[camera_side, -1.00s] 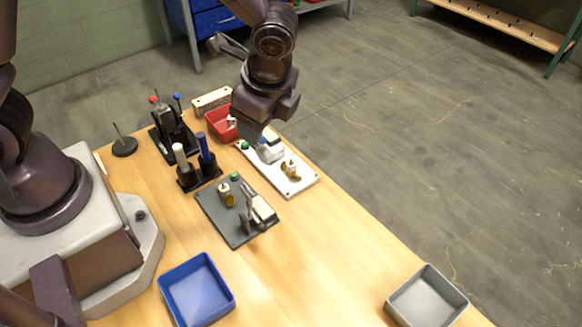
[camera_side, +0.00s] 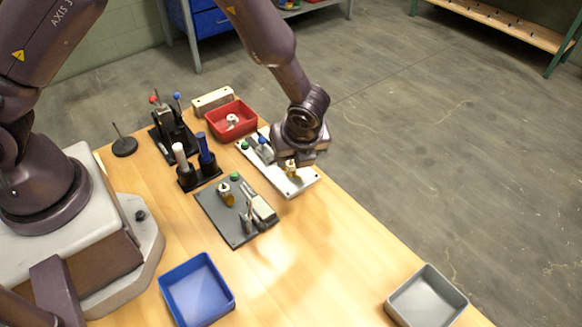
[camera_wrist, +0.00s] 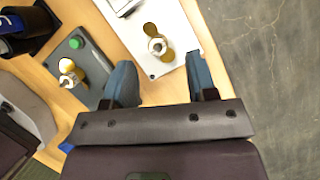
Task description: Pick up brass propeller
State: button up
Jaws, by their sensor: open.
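One brass propeller with a pale hub stands on the white plate (camera_side: 300,184), partly hidden by my gripper in the side view. In the wrist view this brass propeller (camera_wrist: 158,46) shows ahead of my fingertips, between their lines. A second brass propeller (camera_side: 226,196) is on the dark grey plate (camera_side: 217,223), and it also shows in the wrist view (camera_wrist: 69,73) left of my left finger. My gripper (camera_wrist: 160,66) is open, with nothing between its two blue-grey fingers. In the side view my gripper (camera_side: 296,158) hangs over the near end of the white plate.
A red tray (camera_side: 247,133) with a pale part in it stands behind the white plate. A black holder with a white and a blue handle (camera_side: 206,150) is to the left. A blue tray (camera_side: 170,290) and a grey tray (camera_side: 400,305) stand in front, with clear wood between.

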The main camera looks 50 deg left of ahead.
aim_at(292, 163)
jog(key=shift+x, duration=2.65)
jog(key=shift+s, duration=0.1)
grip_shut()
